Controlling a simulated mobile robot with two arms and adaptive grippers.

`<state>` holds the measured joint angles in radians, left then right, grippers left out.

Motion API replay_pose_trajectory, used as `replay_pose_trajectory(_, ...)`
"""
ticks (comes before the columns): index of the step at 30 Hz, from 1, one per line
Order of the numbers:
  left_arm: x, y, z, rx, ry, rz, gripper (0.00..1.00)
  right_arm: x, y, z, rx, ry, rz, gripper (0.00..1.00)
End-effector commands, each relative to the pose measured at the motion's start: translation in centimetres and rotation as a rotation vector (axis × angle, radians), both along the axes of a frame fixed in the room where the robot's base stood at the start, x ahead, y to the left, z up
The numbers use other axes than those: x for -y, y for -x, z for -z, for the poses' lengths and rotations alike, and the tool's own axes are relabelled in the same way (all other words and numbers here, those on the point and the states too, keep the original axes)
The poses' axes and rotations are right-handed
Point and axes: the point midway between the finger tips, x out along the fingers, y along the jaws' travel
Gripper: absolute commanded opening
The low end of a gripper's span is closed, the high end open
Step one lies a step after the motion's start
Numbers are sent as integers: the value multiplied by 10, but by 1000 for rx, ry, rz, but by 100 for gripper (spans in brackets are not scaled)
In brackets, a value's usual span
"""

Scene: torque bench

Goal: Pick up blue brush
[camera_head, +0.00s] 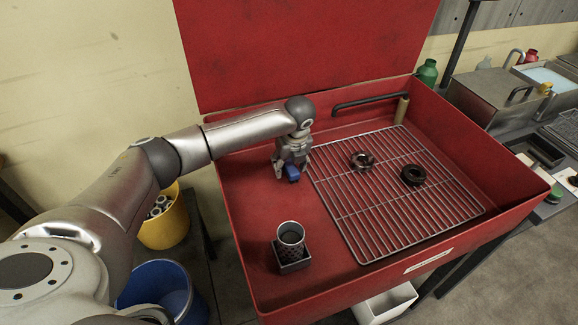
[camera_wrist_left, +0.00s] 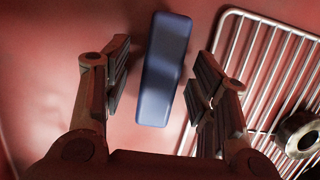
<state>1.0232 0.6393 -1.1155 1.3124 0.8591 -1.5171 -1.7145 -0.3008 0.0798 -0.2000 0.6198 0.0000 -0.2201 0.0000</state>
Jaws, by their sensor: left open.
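The blue brush (camera_head: 292,173) lies in the red tub, left of the wire rack, and is partly hidden by my left gripper in the head view. In the left wrist view the blue brush (camera_wrist_left: 165,70) shows as a smooth blue block, slightly tilted. My left gripper (camera_head: 288,172) points down over it. In the left wrist view the gripper's (camera_wrist_left: 157,85) fingers are open, one on each side of the brush, with gaps between. Whether the fingertips are level with the brush is hard to tell. My right gripper is not in view.
The red tub (camera_head: 250,260) has raised walls and an upright red lid. The wire rack (camera_head: 375,235) bears two dark rings (camera_head: 362,160) (camera_head: 413,175). A perforated metal cup (camera_head: 291,236) stands in a dark square holder near the front. A black-tubed brush with a tan end (camera_head: 401,110) is at the back.

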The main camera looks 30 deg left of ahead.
Motion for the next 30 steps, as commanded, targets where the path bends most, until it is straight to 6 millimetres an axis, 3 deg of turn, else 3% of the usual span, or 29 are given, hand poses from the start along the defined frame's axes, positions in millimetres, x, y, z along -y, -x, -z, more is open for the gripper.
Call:
replay_pose_trajectory(15, 0, 0, 2, 0, 0, 0, 54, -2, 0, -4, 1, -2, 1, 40)
replay_pose_trajectory(27, 0, 0, 2, 0, 0, 0, 4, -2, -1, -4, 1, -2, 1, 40)
replay_pose_trajectory(30, 0, 0, 2, 0, 0, 0, 4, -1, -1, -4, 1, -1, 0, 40)
